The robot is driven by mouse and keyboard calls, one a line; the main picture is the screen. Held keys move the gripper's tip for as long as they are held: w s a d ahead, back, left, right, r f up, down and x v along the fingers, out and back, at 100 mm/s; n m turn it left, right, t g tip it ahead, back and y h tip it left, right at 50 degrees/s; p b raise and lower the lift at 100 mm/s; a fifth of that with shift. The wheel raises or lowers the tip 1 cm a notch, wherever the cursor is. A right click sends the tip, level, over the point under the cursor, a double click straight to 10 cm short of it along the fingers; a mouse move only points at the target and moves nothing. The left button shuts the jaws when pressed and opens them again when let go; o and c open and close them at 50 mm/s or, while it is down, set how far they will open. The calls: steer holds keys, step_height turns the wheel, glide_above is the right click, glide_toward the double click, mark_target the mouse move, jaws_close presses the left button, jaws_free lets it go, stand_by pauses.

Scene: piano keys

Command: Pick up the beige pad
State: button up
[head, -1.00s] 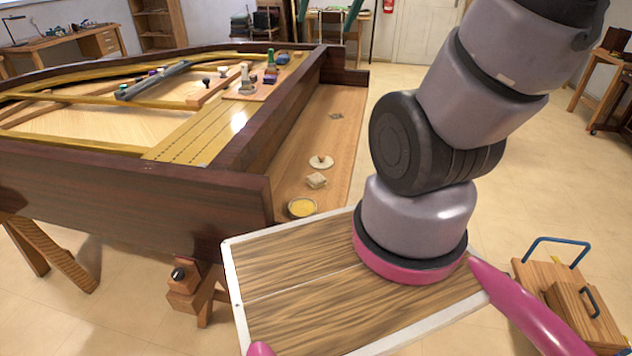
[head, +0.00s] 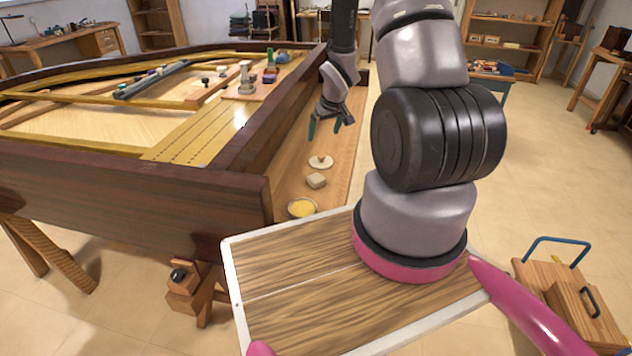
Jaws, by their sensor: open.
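The beige pad (head: 316,181) looks like a small square block. It lies on the light wooden keybed of the opened piano, between a round cream disc with a small knob (head: 321,162) and a bowl of yellow stuff (head: 301,207). My gripper (head: 330,128) hangs over the farther part of the keybed, pointing down, with its dark green fingers apart and nothing between them. It is beyond the disc and the pad, apart from both. The pad is in plain sight.
The dark piano rail (head: 265,135) stands along the left of the keybed. Small tools and bottles stand on a board (head: 250,92) past it. A wooden toolbox (head: 570,300) is on the floor at right. The keybed right of the pad is clear.

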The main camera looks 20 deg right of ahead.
steer(key=n, duration=0.1)
glide_toward(317, 177)
steer(key=shift+y, duration=0.4)
steer(key=x, duration=0.9)
steer(key=shift+d+f, duration=0.15)
steer(key=shift+d, duration=0.1)
steer(key=c, duration=1.5)
steer(key=shift+r, duration=5.05)
steer(key=shift+c, duration=0.2)
